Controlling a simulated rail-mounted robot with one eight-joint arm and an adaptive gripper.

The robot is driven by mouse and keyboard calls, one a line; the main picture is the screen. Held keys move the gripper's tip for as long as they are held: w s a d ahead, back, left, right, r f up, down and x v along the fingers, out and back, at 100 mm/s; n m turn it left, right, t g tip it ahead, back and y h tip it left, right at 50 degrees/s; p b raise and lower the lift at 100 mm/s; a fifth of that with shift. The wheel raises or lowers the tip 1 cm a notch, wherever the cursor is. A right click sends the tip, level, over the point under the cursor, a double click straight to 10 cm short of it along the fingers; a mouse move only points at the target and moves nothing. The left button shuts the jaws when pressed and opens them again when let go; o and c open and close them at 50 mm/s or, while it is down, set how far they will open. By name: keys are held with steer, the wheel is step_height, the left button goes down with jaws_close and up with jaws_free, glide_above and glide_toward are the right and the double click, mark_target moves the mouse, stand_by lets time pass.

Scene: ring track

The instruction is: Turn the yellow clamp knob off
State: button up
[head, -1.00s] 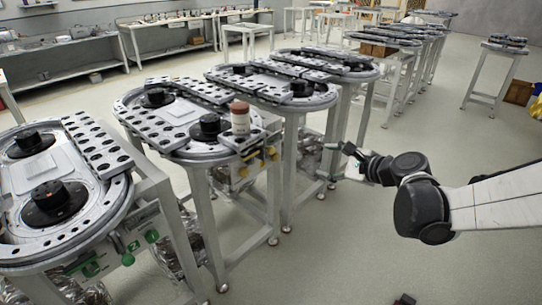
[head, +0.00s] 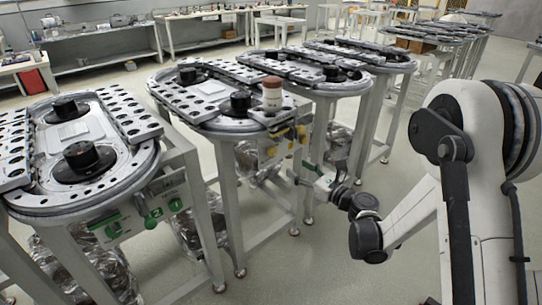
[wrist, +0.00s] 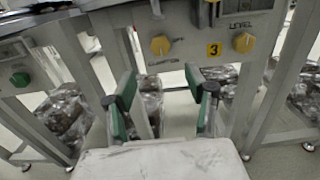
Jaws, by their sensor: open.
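The yellow clamp knob (wrist: 160,44) is on the grey control panel, left of centre in the wrist view, with partly legible lettering beside and below it. In the head view it appears as the left yellow knob (head: 271,151) on the middle station's panel. My gripper (wrist: 167,88) is open, with its two green-padded fingers spread and nothing between them. The knob lies beyond the fingertips, apart from them, and above the gap between them in the picture. In the head view, my gripper (head: 304,178) is to the right of the panel and lower than it.
A second yellow knob (wrist: 243,42), labelled LEVEL, is to the right, near a yellow "3" tag (wrist: 214,49). A green knob (wrist: 20,79) is on the neighbouring station at left. Table legs flank the panel. A red-topped white cylinder (head: 272,95) stands on the track above.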

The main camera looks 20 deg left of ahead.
mark_target(274, 153)
steer(key=b+x, duration=0.2)
steer(key=x, duration=1.1)
steer(key=c, duration=1.2)
steer(key=shift+o, duration=0.2)
